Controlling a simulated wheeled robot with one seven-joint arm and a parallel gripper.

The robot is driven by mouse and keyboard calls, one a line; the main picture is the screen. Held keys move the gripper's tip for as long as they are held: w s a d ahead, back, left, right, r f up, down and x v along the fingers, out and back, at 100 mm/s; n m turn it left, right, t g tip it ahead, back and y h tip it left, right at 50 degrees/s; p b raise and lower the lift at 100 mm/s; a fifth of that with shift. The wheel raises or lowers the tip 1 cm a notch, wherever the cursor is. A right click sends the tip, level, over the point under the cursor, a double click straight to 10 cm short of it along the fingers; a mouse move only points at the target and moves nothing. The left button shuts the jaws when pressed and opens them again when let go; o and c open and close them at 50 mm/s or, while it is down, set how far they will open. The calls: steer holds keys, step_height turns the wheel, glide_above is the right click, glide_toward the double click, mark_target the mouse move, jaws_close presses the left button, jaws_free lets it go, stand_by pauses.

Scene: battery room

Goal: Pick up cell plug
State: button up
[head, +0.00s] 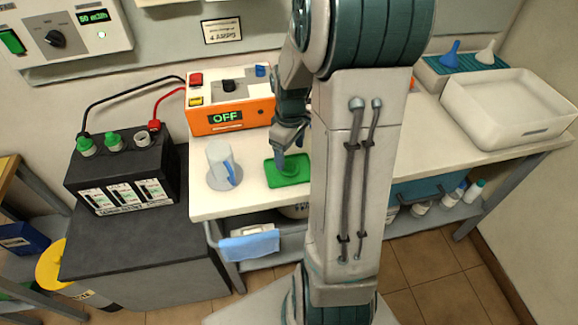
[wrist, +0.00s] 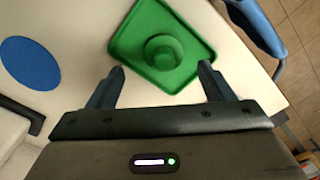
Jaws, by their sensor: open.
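A green cell plug (wrist: 163,52) with a round cap stands on a small green tray (wrist: 195,77) on the white bench. In the head view the tray (head: 303,172) lies left of my arm, and the plug is partly hidden by my gripper (head: 287,152). In the wrist view my gripper (wrist: 161,70) is open, its two fingers apart on the near side of the plug, with nothing held between them. A black battery (head: 120,168) at the left has two green plugs (head: 100,143) on top and one uncapped filler opening (head: 142,138).
A clear jug (head: 221,165) stands left of the tray. An orange charger (head: 230,108) reading OFF is behind, with cables to the battery. A blue cloth (head: 250,246) hangs on the front rail. A white basin (head: 510,108) is at the right.

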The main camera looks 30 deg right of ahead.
mark_target(289, 161)
steer(key=f, duration=0.4)
steer(key=shift+s+a+f, duration=0.1)
steer(key=shift+a+f, duration=0.15)
steer(key=c, duration=1.1)
steer(key=shift+o, duration=0.2)
